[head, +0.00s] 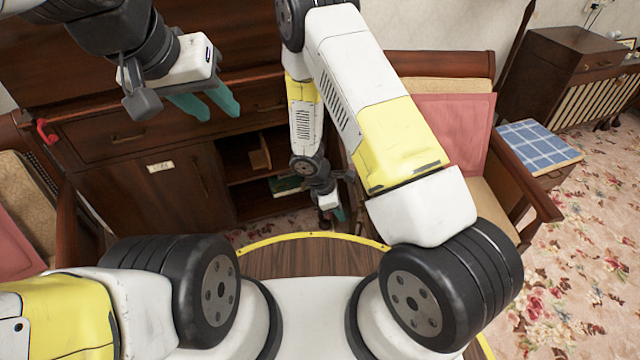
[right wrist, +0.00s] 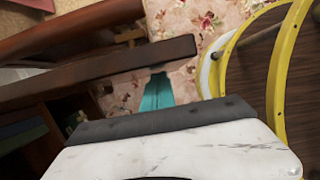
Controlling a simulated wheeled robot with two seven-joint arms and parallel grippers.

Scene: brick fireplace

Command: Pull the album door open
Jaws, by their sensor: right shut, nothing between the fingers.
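The dark wood cabinet (head: 130,170) stands ahead of me. Its left door carries a small pale label (head: 160,166), too small to read. To the right of that door, an uncovered compartment shows a shelf (head: 255,172). In the right wrist view a dark wood panel (right wrist: 110,72) runs beside my fingers; it looks like a swung-out door, seen along its edge. My right gripper (head: 338,212) is low in front of the cabinet, shut and empty; its teal fingers (right wrist: 157,92) appear close to the panel's end, contact unclear. My left gripper (head: 210,106) is open and empty before the drawers.
A wooden armchair with a pink cushion (head: 455,130) stands right of the cabinet; another chair (head: 30,215) is at the left. A stool with a blue checked top (head: 538,143) is further right. Floral carpet (head: 570,250) is free at the right.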

